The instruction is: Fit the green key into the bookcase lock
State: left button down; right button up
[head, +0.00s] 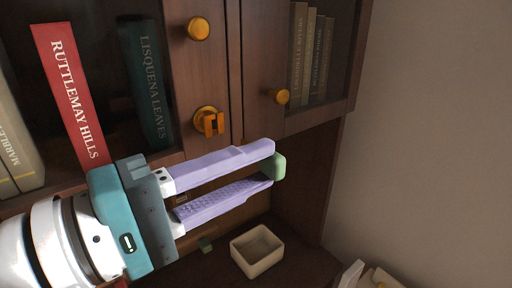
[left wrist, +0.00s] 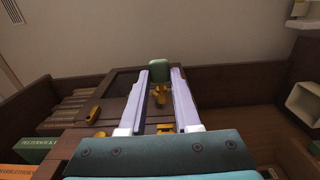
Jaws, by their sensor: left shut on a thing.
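My left gripper (head: 275,160), with lilac fingers, is shut on the green key (head: 279,167). Its green head shows at the fingertips, in front of the bookcase's lower part. In the left wrist view the green head (left wrist: 159,71) sits between the fingertips (left wrist: 160,75). A brass-coloured part shows just below it, and I cannot tell whether it belongs to the key. The bookcase lock (head: 207,121) is a round brass fitting with an orange block standing out, on the dark wooden door. The key is apart from it, to its lower right. My right gripper is not in view.
Brass knobs (head: 199,28) and (head: 282,96) stick out of the doors. Books, one the red Ruttlemay Hills (head: 70,90), stand behind the doors. Below are an open cream box (head: 257,268) and a small green thing (head: 206,245). A bare wall is at right.

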pick_arm(q)
jog(key=shift+w+a+b, duration=0.5)
jog(key=shift+w+a, duration=0.25)
jog(key=shift+w, duration=0.3)
jog(key=shift+w+a+b, duration=0.45)
jog(key=shift+w+a, duration=0.25)
jog(key=shift+w, duration=0.3)
jog(key=shift+a, duration=0.15)
jog(key=shift+w+a+b, duration=0.8)
jog(key=shift+w+b, duration=0.3)
jog(key=c, duration=0.5)
grip_release()
jog(key=shift+c, duration=0.2)
